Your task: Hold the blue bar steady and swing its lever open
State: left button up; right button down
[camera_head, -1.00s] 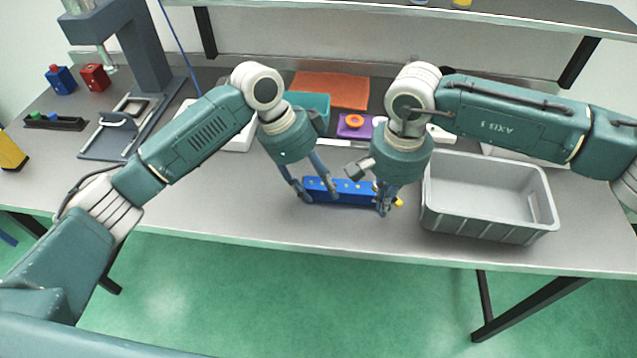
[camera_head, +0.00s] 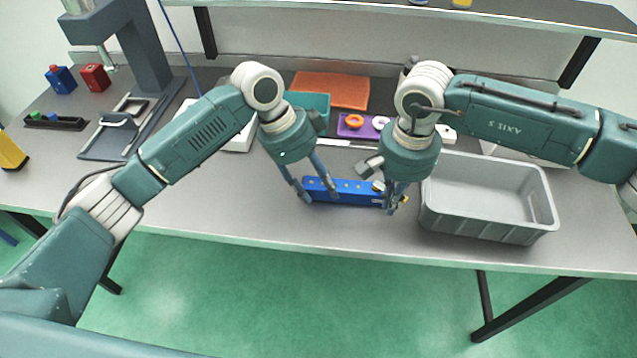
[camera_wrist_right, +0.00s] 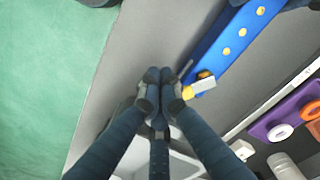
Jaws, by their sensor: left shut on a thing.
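The blue bar (camera_head: 350,190) lies on the grey bench in the head view, with a row of yellowish dots along it. Its right end also shows in the right wrist view (camera_wrist_right: 228,48). My left gripper (camera_head: 320,194) is shut on the bar's left part. A pale lever piece with a yellow part (camera_wrist_right: 197,87) is at the bar's right end. My right gripper (camera_wrist_right: 160,84) has its fingertips together, close beside this lever, with nothing visible between them. In the head view the right gripper (camera_head: 394,207) partly hides that end of the bar, so contact with the lever is unclear.
A grey crate (camera_head: 487,228) stands just right of my right gripper. Behind are a purple block (camera_head: 346,130) with rings, a teal bin (camera_head: 318,104) and an orange mat (camera_head: 333,88). A press (camera_head: 145,50) stands at the left. The bench front is clear.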

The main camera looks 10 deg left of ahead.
jog(key=shift+w+d, duration=0.25)
jog(key=shift+d, duration=0.05)
dwell(0.4)
jog(key=shift+w+d, duration=0.2)
jog(key=shift+d, duration=0.05)
jog(key=shift+w+d, duration=0.1)
dwell(0.4)
jog(key=shift+w+d, duration=0.4)
jog(key=shift+w, duration=0.15)
dwell(0.3)
notch_tip(320, 180, up, 7)
jog(key=s, duration=0.1)
jog(key=shift+a, duration=0.3)
dwell(0.7)
